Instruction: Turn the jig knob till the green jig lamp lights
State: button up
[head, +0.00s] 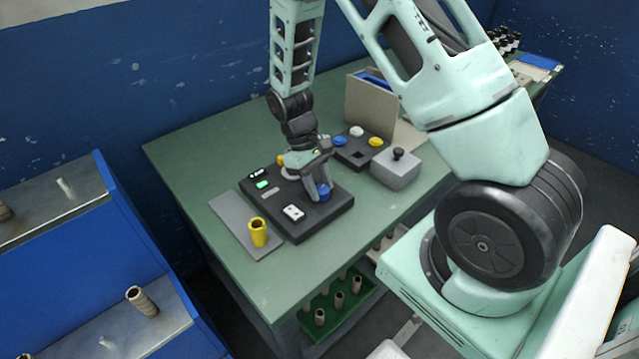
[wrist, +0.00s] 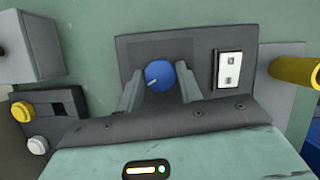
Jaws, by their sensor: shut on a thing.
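The dark jig panel (head: 313,222) lies on the green bench. Its blue knob (head: 324,192) sits near the right edge, partly hidden by my gripper (head: 318,188). In the wrist view the knob (wrist: 159,75) stands between the two fingers of my gripper (wrist: 160,88), which is shut on it. The knob's pale pointer line slants to the lower left there. On the panel's left part a small green lamp (head: 262,184) looks bright, with a white marking above it and a dull grey patch below it. The lamp is out of sight in the wrist view.
A white socket-like plate (head: 293,213) is on the panel. A yellow cup (head: 258,232) stands on a grey plate (head: 232,222) to the left. A grey box with a black knob (head: 396,170) and a dark button box (head: 350,155) stand to the right. The bench front is clear.

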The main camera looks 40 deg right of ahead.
jog(key=shift+w, duration=0.1)
jog(key=o, duration=1)
jog(key=b+v, duration=0.1)
jog(key=v, duration=1.6)
jog(key=shift+r, duration=0.25)
